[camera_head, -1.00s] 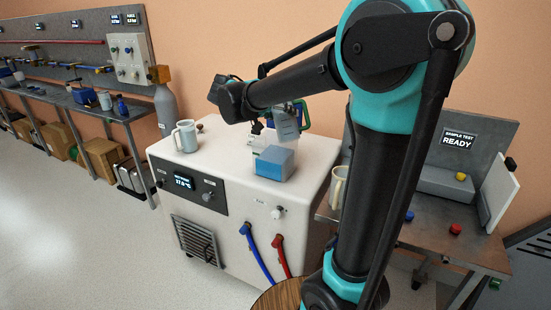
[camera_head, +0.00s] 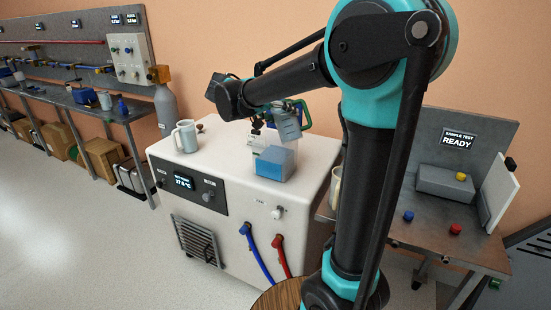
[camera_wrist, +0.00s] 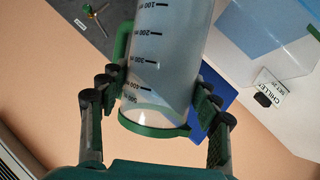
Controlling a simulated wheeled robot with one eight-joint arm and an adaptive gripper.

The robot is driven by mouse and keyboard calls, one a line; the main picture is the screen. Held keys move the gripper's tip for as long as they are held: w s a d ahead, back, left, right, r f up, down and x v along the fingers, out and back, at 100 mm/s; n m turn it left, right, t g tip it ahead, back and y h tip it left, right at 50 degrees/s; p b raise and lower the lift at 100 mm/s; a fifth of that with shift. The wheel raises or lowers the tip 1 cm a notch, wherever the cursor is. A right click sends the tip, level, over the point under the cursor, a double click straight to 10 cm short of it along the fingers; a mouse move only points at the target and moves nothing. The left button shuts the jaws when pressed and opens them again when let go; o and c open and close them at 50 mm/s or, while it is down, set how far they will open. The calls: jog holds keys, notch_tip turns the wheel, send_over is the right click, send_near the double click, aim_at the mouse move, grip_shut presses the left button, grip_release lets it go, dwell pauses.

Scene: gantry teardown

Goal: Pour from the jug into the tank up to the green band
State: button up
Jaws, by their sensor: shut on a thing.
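The jug (camera_head: 289,125) is a clear, graduated vessel with a green handle, held above the white chiller top and tilted. In the wrist view the jug (camera_wrist: 160,60) shows black millilitre marks and a green ring at its lower end. My gripper (camera_wrist: 154,118) is shut on it, with a finger on each side. The tank (camera_head: 274,163) is a clear box with blue liquid in its lower part, just below and in front of the jug. It also shows in the wrist view (camera_wrist: 270,35). I cannot make out the green band or any stream clearly.
A grey mug (camera_head: 186,136) stands on the chiller (camera_head: 230,190) left of the tank. A beige mug (camera_head: 336,187) is partly hidden behind my arm. A bench (camera_head: 440,240) with red and blue buttons stands at right.

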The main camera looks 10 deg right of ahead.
jog(key=shift+f+n+g, duration=0.2)
jog(key=shift+n+g, duration=0.3)
dwell(0.7)
jog(key=shift+f, duration=0.1)
dwell(0.4)
jog(key=shift+f+n+h, duration=0.1)
jog(key=shift+n+h, duration=0.2)
jog(key=shift+f+g, duration=0.1)
jog(key=shift+g, duration=0.3)
jog(key=shift+f+n+g+h, duration=0.3)
jog(key=shift+f+n, duration=0.05)
jog(key=shift+n, duration=0.15)
dwell(1.2)
jog(key=shift+f, duration=0.1)
jog(key=shift+f+n+g, duration=0.2)
jog(key=shift+n+g, duration=0.1)
jog(key=shift+n, duration=0.1)
dwell(0.9)
jog(key=shift+f, duration=0.15)
